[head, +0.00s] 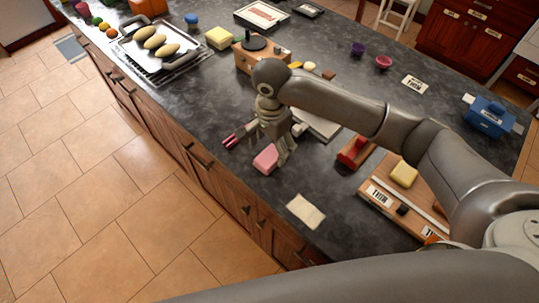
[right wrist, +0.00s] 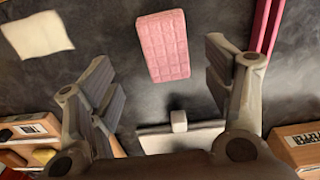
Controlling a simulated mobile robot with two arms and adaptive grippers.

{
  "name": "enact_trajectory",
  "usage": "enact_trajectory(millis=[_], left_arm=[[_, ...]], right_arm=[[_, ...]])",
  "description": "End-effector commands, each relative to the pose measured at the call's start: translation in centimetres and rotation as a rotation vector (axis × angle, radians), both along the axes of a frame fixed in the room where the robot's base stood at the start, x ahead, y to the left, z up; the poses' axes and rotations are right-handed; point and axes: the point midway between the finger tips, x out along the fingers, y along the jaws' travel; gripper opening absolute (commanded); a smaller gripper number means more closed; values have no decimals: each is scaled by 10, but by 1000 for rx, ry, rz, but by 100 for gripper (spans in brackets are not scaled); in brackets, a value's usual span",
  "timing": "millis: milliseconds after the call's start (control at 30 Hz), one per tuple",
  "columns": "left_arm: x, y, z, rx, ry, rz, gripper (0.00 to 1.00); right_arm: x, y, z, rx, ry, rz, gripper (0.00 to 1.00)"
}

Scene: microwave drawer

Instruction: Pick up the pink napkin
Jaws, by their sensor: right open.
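The pink napkin (head: 265,160) is a small pink block-like piece lying on the dark counter near its front edge. In the right wrist view the pink napkin (right wrist: 162,46) shows a grid pattern and lies beyond the fingertips, between their lines. My right gripper (head: 268,143) is above and beside it, pointing down, and partly covers it in the head view. In the right wrist view my right gripper (right wrist: 160,80) has its fingers spread wide with nothing between them. My left gripper is not in view.
A cream cloth (head: 306,211) lies near the front edge, right of the napkin. Pink-red sticks (head: 232,141) lie to its left. A red object (head: 355,151) and a wooden box (head: 385,196) stand to the right. A grey slab (head: 318,124) lies behind the gripper.

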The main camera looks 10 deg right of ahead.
Motion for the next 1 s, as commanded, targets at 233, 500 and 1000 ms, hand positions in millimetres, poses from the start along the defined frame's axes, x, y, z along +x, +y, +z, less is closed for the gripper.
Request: enact_trajectory(millis=[233, 500, 1000], left_arm=[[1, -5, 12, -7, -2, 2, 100], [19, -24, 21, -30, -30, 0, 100], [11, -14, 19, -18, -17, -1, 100]], right_arm=[[3, 3, -22, -2, 3, -1, 74], [5, 5, -53, -1, 0, 0, 74], [5, 5, -55, 0, -1, 0, 41]])
